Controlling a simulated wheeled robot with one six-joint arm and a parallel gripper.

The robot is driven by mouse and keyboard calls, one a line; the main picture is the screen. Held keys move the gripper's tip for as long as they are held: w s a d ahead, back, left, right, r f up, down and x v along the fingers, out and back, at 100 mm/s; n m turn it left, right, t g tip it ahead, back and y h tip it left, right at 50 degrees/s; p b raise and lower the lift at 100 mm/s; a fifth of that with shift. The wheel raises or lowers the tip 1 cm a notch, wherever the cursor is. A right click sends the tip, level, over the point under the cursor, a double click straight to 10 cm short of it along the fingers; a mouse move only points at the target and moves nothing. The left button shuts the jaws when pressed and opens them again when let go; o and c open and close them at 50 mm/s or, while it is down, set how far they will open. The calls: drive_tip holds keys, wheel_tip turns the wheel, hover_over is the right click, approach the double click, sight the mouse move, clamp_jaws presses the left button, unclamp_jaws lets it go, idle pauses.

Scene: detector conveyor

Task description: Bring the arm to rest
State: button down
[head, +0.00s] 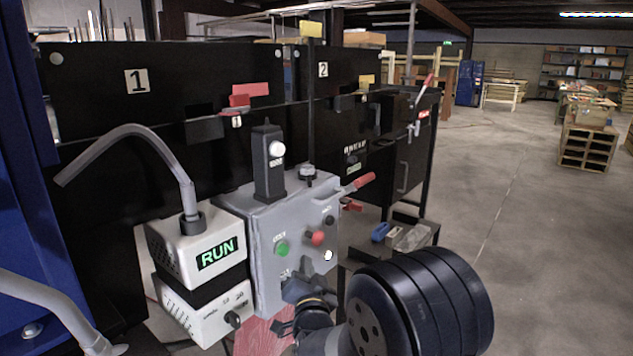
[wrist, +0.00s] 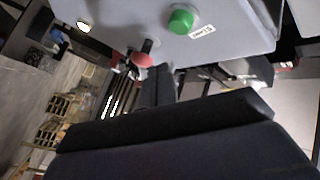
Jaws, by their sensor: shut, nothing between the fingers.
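My gripper (head: 292,287) is at the lower front of the grey control box (head: 262,225) in the head view, just below its buttons. In the wrist view my gripper's dark fingers (wrist: 162,80) are together with nothing between them, pointing toward the box. A green button (head: 281,248) and a red knob (head: 317,238) are on the box face. The green button (wrist: 181,21) and red knob (wrist: 142,60) also show in the wrist view, beyond the fingertips. I cannot tell whether the fingertips touch the box.
A white unit with a lit RUN display (head: 217,253) stands left of the box. Black panels marked 1 (head: 136,81) and 2 (head: 323,69) rise behind. A small bench (head: 412,238) with a blue item is to the right. Open concrete floor (head: 530,220) lies farther right.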

drive_tip(key=p, duration=0.2)
drive_tip(key=shift+a+r+p, duration=0.1)
drive_tip(key=shift+r+p, duration=0.1)
drive_tip(key=shift+p, duration=0.1)
drive_tip(key=shift+s+d+f+b, duration=0.15)
drive_tip(key=shift+s+d+b, duration=0.55)
drive_tip(key=shift+s+d, duration=0.35)
drive_tip(key=shift+s+d+f+b, duration=0.1)
drive_tip(key=shift+s+d+b, duration=0.6)
drive_tip(key=shift+d, duration=0.55)
drive_tip(key=shift+a, duration=0.1)
drive_tip(key=w+a, duration=0.1)
drive_tip(key=a, duration=0.1)
drive_tip(key=w+a, duration=0.2)
drive_tip(key=shift+w+a+f, duration=0.1)
drive_tip(key=shift+w+f, duration=0.1)
drive_tip(key=shift+w, duration=0.05)
